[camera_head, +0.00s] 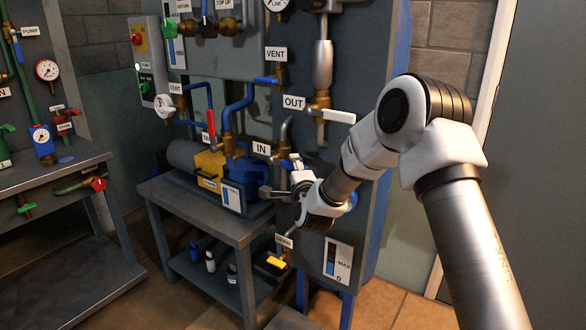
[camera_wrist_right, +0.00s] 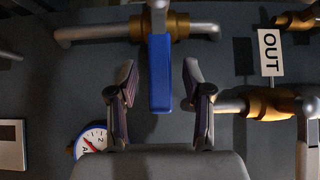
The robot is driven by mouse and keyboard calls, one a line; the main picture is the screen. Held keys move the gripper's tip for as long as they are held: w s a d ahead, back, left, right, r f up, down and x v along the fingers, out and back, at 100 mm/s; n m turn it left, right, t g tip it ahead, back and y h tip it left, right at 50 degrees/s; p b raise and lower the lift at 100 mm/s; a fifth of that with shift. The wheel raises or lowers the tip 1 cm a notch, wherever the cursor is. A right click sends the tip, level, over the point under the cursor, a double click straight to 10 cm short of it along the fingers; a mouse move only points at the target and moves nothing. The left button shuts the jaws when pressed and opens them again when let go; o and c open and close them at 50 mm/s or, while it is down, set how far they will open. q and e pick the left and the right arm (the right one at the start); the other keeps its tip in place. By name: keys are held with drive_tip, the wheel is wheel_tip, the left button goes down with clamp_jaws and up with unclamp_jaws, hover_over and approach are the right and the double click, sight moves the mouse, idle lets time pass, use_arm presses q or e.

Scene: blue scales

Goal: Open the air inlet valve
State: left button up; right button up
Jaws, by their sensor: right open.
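The air inlet valve is beside the IN label (camera_head: 261,149) on the dark panel. Its blue lever (camera_wrist_right: 160,75) shows in the right wrist view, attached to a brass and grey pipe fitting (camera_wrist_right: 178,27). In the head view the lever (camera_head: 289,164) is small and partly hidden by my right gripper (camera_head: 281,178). My right gripper (camera_wrist_right: 160,85) is open, with one finger on each side of the lever and a gap on both sides. My left gripper is not in view.
The OUT label (camera_head: 293,103) and a white-handled valve (camera_head: 337,117) are just above my right gripper. A round gauge (camera_wrist_right: 90,142) is close to one finger. A blue and yellow pump (camera_head: 224,165) stands on a grey table (camera_head: 190,208) to the left.

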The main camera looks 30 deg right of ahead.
drive_tip(key=shift+x, duration=0.85)
clamp_jaws()
drive_tip(key=shift+r, duration=0.1)
